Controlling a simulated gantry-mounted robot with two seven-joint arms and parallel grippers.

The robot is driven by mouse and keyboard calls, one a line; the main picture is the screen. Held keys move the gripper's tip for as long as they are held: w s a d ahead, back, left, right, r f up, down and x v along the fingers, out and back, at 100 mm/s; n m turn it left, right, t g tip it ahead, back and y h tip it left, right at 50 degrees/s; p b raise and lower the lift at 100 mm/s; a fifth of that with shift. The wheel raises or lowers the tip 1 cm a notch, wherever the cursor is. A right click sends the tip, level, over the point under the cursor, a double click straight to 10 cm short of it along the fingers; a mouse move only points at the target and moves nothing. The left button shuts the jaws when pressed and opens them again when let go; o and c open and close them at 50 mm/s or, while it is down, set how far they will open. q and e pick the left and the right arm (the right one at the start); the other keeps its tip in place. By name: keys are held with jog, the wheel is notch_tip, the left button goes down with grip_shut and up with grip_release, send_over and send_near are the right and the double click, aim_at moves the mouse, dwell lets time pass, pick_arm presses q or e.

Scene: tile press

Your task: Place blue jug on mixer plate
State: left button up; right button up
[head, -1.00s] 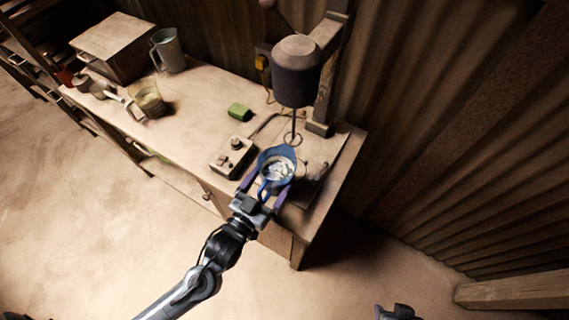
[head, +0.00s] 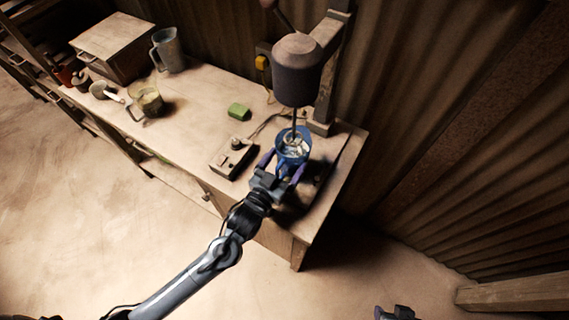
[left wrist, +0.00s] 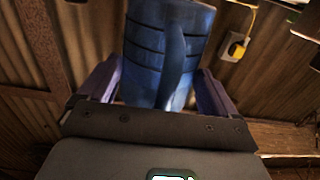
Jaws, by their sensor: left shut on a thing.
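The blue jug (head: 292,141) is held by my left gripper (head: 284,167) below the mixer (head: 298,72), with whitish contents visible through its open top. The mixer's thin shaft reaches down to the jug's mouth. In the left wrist view the jug (left wrist: 165,55) stands between the two purple fingers, its handle facing the camera. The mixer plate is mostly hidden behind the jug and gripper, so I cannot tell whether the jug touches it. My right gripper (head: 396,312) shows only in part at the bottom edge of the head view.
A clear jug (head: 148,102), a grey jug (head: 168,50) and a box (head: 112,45) stand farther left on the bench. A yellow socket (left wrist: 236,47) is on the wall.

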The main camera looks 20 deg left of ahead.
dwell(0.3)
pick_arm(q)
jog(key=shift+f, duration=0.4)
